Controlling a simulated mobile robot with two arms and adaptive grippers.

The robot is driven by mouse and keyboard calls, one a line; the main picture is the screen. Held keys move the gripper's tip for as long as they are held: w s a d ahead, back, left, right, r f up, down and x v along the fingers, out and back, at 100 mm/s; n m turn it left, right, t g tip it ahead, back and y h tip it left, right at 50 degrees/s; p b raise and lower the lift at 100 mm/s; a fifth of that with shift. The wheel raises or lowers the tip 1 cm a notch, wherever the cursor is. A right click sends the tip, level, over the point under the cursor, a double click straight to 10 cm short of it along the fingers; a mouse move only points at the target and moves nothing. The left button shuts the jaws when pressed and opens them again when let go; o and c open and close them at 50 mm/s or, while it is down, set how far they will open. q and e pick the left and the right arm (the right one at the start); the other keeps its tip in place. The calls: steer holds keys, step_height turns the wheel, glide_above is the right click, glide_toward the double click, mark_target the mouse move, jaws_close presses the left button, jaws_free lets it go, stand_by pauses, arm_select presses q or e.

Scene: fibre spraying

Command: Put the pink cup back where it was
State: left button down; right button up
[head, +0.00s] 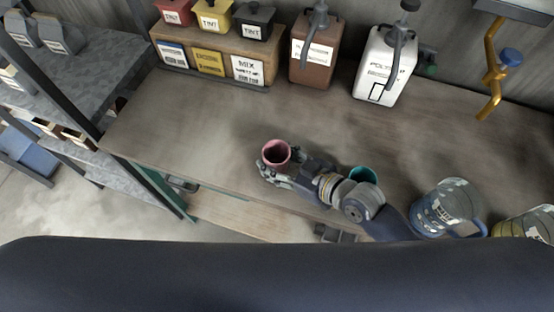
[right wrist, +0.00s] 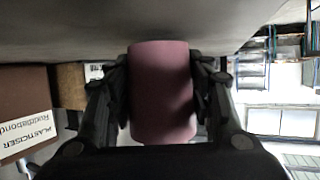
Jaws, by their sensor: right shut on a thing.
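The pink cup (head: 276,152) is upright over the front middle of the workbench in the head view, with a dark inside. My right gripper (head: 274,170) is shut on it from the right side. In the right wrist view the pink cup (right wrist: 162,92) sits between the two fingers of the right gripper (right wrist: 162,95), which press on its sides. I cannot tell whether the cup touches the bench top. A teal cup (head: 363,175) stands behind my right forearm, partly hidden by it. My left gripper is not in view.
The workbench (head: 200,130) is clear left of the cup. At the back are a wooden rack (head: 225,42) of tint tins, a brown pump bottle (head: 316,55) and a white pump bottle (head: 385,70). A clear blue-handled jug (head: 447,207) and a yellow one (head: 528,226) stand at the right.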

steer(key=shift+f, duration=0.3)
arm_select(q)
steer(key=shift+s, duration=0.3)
arm_select(e)
steer(key=shift+f, duration=0.2)
steer(key=o, duration=1.2)
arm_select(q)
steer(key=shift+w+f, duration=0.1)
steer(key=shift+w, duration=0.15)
